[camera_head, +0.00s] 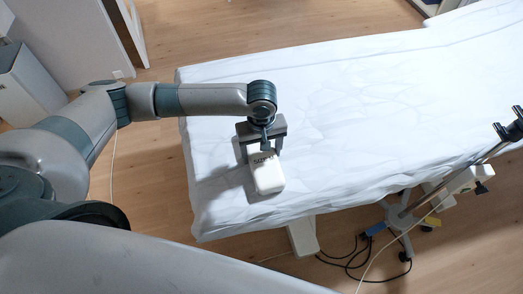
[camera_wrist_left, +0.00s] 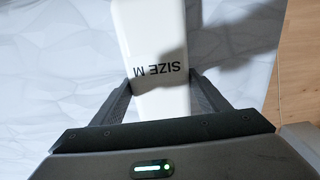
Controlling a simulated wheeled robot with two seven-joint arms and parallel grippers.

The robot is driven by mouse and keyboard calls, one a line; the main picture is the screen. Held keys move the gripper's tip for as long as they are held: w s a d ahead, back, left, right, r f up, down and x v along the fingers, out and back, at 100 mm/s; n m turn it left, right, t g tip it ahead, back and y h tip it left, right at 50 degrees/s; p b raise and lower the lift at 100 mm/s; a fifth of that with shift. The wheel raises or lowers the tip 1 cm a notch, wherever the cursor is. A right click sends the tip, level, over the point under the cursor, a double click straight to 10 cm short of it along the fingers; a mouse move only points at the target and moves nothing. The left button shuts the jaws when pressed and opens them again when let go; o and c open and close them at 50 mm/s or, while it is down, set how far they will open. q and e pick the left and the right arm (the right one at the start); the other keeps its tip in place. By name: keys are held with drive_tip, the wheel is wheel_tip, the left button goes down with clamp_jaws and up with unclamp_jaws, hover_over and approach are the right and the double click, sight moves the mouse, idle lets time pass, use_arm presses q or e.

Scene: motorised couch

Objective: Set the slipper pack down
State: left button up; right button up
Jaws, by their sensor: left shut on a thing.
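The slipper pack (camera_head: 267,178) is a white, rounded block with dark "SIZE M" lettering. It is at the near left end of the couch (camera_head: 340,110), which has a white cover. My left gripper (camera_head: 262,150) is shut on the pack from above, with a finger on each side. In the left wrist view the pack (camera_wrist_left: 152,45) runs up between the two fingers, its lettering upside down. A shadow lies on the cover beside the pack. I cannot tell whether the pack touches the cover. My right gripper is not in view.
A metal stand (camera_head: 402,215) with a wheeled base is at the couch's near right side, with dark cables (camera_head: 350,262) on the wooden floor. A grey cabinet (camera_head: 28,85) stands at the far left. Most of the couch top is clear.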

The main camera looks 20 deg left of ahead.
use_arm(q)
drive_tip(key=o, duration=1.1)
drive_tip(key=shift+f, duration=0.1)
wheel_tip(320, 180, up, 12)
drive_tip(key=shift+r+b, duration=0.15)
drive_tip(key=shift+b, duration=0.6)
